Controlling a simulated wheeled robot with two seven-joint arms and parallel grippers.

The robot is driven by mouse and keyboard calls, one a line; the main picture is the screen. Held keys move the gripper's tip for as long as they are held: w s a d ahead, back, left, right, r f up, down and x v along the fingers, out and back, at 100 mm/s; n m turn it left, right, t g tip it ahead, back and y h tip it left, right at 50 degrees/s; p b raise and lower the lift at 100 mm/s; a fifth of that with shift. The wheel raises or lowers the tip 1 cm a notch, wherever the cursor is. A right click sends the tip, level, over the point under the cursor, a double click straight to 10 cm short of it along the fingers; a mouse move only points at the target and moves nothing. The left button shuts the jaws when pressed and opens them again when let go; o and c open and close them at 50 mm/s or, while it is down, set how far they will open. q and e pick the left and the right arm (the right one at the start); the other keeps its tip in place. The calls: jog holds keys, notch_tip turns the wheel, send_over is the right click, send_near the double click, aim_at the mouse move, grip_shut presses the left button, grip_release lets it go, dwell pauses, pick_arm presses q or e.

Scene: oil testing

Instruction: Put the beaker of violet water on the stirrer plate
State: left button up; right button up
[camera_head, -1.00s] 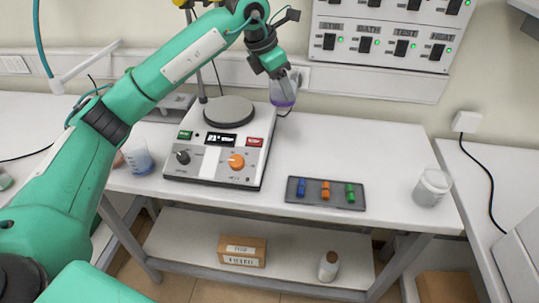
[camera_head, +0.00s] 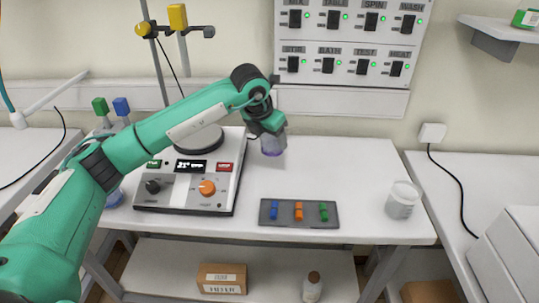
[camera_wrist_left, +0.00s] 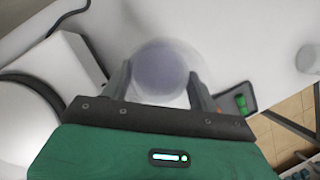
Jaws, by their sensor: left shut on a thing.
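My left gripper (camera_head: 269,131) is shut on the beaker of violet water (camera_head: 273,147), holding it upright to the right of the stirrer. In the left wrist view the beaker (camera_wrist_left: 163,66) sits between the two fingers of the gripper (camera_wrist_left: 160,88). The round grey stirrer plate (camera_head: 199,139) is on top of the white stirrer box (camera_head: 222,190). The plate is empty and partly hidden by my left forearm. Whether the beaker touches the table is hard to tell. My right gripper is not in view.
A dark tray (camera_head: 249,212) with blue, orange and green pieces lies in front right of the stirrer. A clear beaker (camera_head: 402,199) stands at the table's right end. A stand (camera_head: 159,65) rises behind the stirrer. Table between the held beaker and clear beaker is free.

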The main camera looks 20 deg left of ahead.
pick_arm(q)
jog(key=shift+f, duration=3.6)
jog(key=o, duration=1.1)
jog(key=shift+o, duration=0.2)
jog(key=shift+r+p, duration=0.1)
jog(key=shift+p, duration=0.25)
